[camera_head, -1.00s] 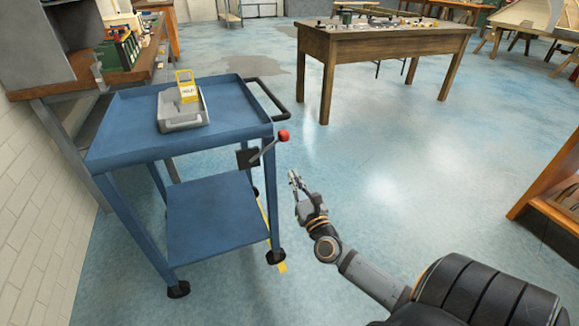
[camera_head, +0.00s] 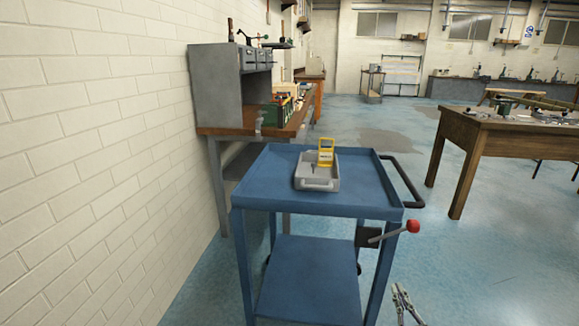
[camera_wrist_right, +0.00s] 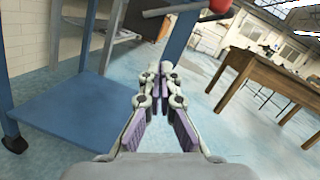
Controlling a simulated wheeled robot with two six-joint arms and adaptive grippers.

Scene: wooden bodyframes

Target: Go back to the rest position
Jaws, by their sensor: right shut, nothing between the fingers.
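My right gripper (camera_head: 401,290) shows at the bottom edge of the head view, to the right of the blue cart's leg. It also shows in the right wrist view (camera_wrist_right: 160,72), with its fingers together and nothing between them. The blue cart (camera_head: 270,195) stands in front of me, and its lower shelf shows in the right wrist view (camera_wrist_right: 75,108). A red-knobbed lever (camera_head: 412,226) sticks out from the cart's right side, above and apart from the gripper. My left gripper is not in view.
A grey tray (camera_head: 317,184) with a yellow tag (camera_head: 326,152) sits on the cart top. A white brick wall (camera_head: 90,150) runs along the left. A wooden table (camera_head: 480,140) stands at the right. Blue floor is clear between cart and table.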

